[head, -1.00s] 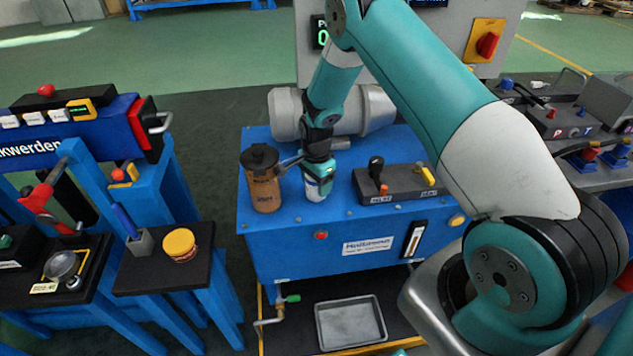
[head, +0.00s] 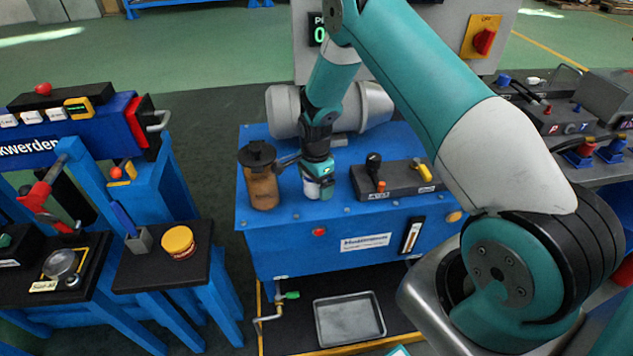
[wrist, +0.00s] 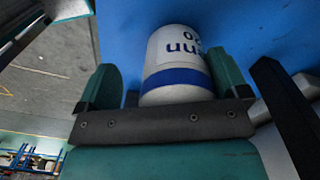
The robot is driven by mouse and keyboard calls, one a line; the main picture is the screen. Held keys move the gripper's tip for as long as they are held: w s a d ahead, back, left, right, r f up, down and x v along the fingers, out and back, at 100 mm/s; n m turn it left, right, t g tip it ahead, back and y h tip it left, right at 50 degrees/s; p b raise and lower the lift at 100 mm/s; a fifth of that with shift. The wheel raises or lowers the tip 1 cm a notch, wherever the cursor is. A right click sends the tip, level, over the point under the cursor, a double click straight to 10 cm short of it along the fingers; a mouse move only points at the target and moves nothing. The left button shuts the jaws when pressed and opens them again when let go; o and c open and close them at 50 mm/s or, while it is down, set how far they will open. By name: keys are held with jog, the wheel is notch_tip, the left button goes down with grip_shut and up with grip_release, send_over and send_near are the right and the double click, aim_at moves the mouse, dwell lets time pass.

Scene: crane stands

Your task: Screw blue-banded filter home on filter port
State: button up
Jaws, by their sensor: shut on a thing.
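The blue-banded filter (head: 318,188) is a white cylinder with dark lettering, upright near the top of the blue tank, right of a brown canister. It shows in the wrist view (wrist: 178,55) with its blue band near the palm. My gripper (head: 318,171) comes down on it from above. In the wrist view its two fingers (wrist: 168,82) are on either side of the filter and shut on it. The filter port is not clearly seen, so I cannot tell how the filter's far end is seated.
The brown canister (head: 262,182) with a black cap stands close left of the filter. A dark valve block (head: 397,180) with levers sits to the right. A grey motor (head: 372,107) lies behind. A grey tray (head: 349,319) lies below the blue tank (head: 290,236).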

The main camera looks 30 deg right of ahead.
jog(key=m, duration=0.3)
jog(key=w+m, duration=0.1)
jog(key=m, duration=0.2)
jog(key=d+m, duration=0.1)
jog(key=m, duration=0.3)
jog(key=shift+w+d+r, duration=0.1)
jog(key=shift+w+r, duration=0.15)
jog(key=n, duration=0.3)
jog(key=shift+d+n, duration=0.25)
jog(key=shift+n, duration=0.05)
jog(key=n, duration=0.5)
jog(key=shift+d, duration=0.25)
jog(key=shift+w+n, duration=0.15)
jog(key=shift+n, duration=0.45)
jog(key=shift+w+d+f, duration=0.1)
jog(key=shift+d+f, duration=0.05)
jog(key=shift+d, duration=0.05)
jog(key=shift+n, duration=0.4)
jog(key=shift+a+f+n, duration=0.1)
jog(key=shift+a+n, duration=0.15)
jog(key=shift+n, duration=0.95)
jog(key=n, duration=0.3)
jog(key=shift+w+a, duration=0.1)
jog(key=n, duration=0.6)
jog(key=shift+w+a, duration=0.35)
jog(key=shift+s, duration=0.15)
jog(key=shift+s+a, duration=0.45)
jog(key=shift+s, duration=0.15)
